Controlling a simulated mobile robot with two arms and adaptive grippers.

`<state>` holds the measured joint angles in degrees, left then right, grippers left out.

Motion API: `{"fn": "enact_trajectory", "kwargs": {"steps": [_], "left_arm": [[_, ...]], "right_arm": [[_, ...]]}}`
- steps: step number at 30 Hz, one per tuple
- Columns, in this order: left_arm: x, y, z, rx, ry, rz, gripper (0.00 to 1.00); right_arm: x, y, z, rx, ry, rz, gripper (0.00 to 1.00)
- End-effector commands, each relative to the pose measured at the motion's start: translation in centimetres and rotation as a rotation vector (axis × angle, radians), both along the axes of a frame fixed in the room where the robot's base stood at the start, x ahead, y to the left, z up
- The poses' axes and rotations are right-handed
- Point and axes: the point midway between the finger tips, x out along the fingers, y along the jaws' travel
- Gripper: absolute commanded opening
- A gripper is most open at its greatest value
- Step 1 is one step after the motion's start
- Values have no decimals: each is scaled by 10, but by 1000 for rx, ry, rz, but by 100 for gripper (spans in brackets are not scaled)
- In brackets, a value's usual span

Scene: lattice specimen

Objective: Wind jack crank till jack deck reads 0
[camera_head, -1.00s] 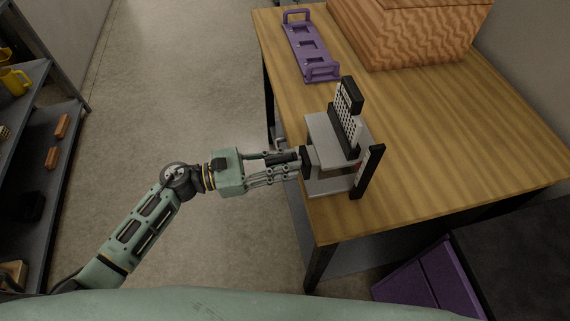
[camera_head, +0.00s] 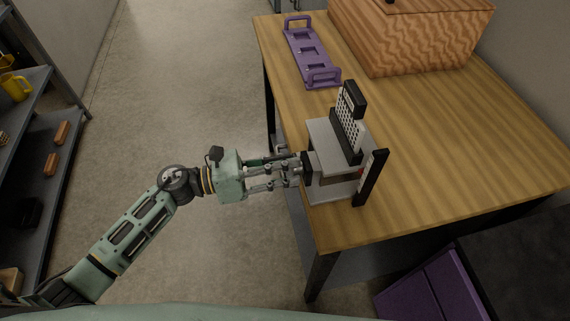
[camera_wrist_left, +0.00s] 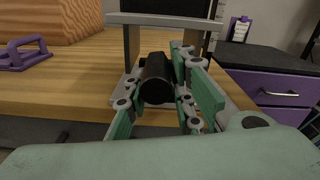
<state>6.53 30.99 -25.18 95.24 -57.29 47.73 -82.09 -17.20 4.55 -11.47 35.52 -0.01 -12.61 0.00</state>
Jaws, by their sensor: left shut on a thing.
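The jack (camera_head: 334,192) stands at the near left edge of the wooden table, with a grey deck (camera_head: 325,137) that carries an upright perforated specimen (camera_head: 347,121). A black upright post (camera_head: 371,178) stands at its right side; I cannot read a deck value. My left gripper (camera_head: 296,170) is at the jack's left side, shut on the jack crank. In the left wrist view the crank's black round part (camera_wrist_left: 157,80) sits between the green fingers (camera_wrist_left: 172,100). The crank's far end is hidden. My right gripper is not in view.
A purple tray with handles (camera_head: 309,55) and a wood-grain box (camera_head: 412,38) stand farther back on the table (camera_head: 450,120). A purple drawer unit (camera_head: 437,290) is at the lower right. Shelves (camera_head: 40,180) stand at the left, across clear floor.

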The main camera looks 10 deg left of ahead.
Motion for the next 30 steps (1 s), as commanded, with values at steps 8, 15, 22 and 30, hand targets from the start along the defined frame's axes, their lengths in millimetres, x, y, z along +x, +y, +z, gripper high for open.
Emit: {"fn": "enact_trajectory", "kwargs": {"steps": [8, 15, 22, 30], "left_arm": [[-4, -2, -4, 5, 6, -10, 32], [-2, -1, -2, 3, 2, -6, 37], [-4, 8, -2, 2, 2, -2, 37], [-22, 59, -3, 7, 4, -2, 37]], "right_arm": [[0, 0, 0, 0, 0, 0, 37], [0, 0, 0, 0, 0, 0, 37], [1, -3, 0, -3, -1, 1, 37], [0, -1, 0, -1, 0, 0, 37]]}}
